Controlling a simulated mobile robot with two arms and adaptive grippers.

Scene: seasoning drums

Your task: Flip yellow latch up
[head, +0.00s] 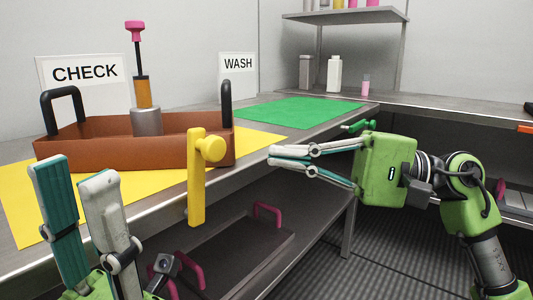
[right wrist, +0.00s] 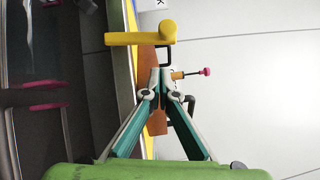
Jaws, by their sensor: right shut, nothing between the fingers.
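The yellow latch (head: 196,190) is a flat bar with a round knob at its top, on the front side of the brown tray (head: 80,143). Its bar hangs straight down past the counter's front edge. It also shows sideways at the top of the right wrist view (right wrist: 135,38). My right gripper (head: 272,155) is to the right of the latch, apart from it, with its fingertips together and empty. The tips (right wrist: 158,76) also show in the right wrist view. My left gripper (head: 73,168) is at the lower left, fingers up, spread and empty, in front of the tray.
The tray has black handles and holds a grey, orange and pink plunger-like piece (head: 145,90). It stands on a yellow mat (head: 25,215). A green mat (head: 300,110) lies farther right. CHECK (head: 85,75) and WASH (head: 238,65) signs stand behind.

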